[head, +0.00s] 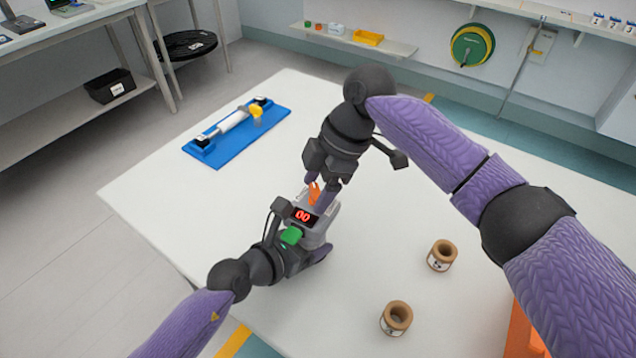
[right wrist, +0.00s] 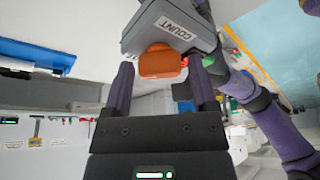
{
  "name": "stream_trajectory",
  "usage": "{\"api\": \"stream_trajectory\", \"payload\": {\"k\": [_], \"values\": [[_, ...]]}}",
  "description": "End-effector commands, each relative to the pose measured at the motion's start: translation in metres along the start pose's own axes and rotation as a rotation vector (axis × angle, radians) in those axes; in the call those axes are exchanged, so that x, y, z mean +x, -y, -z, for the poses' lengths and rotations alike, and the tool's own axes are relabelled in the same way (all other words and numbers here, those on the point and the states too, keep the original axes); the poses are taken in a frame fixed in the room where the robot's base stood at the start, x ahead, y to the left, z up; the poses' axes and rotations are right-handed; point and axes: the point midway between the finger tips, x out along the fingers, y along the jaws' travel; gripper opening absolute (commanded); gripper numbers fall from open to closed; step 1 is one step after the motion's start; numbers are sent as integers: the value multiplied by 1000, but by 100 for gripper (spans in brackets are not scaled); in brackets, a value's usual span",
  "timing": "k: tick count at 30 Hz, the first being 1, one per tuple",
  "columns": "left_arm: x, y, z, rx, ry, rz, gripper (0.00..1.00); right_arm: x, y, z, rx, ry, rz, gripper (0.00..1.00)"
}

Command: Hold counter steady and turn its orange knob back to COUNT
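The counter (head: 322,228) is a grey box on the white table, with a red display reading "00", a green part (head: 291,235) and an orange knob (head: 313,193). My left gripper (head: 301,231) has its fingers on opposite sides of the counter and appears closed on it. My right gripper (head: 322,191) reaches down from above at the knob. In the right wrist view the knob (right wrist: 162,63) is between the tips of the open fingers, with a slight gap at the left finger. The COUNT label (right wrist: 175,27) is on the grey face beside the knob.
Two brown spools (head: 441,255) (head: 396,318) stand on the table (head: 180,229) right of the counter. A blue board (head: 236,136) with a white roller lies at the back left. An orange object (head: 522,335) is at the lower right. The table's left part is clear.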

Motion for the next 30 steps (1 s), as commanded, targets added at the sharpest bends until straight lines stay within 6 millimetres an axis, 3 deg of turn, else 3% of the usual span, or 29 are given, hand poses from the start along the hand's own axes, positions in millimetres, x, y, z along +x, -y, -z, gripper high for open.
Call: {"api": "stream_trajectory", "payload": {"k": [1,10,20,30], "values": [[0,0,0,0,0,0,3,0,0,0,0,0,0,62],[0,0,0,0,0,0,3,0,0,0,0,0,-1,0],[0,0,0,1,0,0,3,0,0,0,49,2,-21,0],[0,0,0,1,0,0,3,0,1,0,287,1,-121,0]]}}
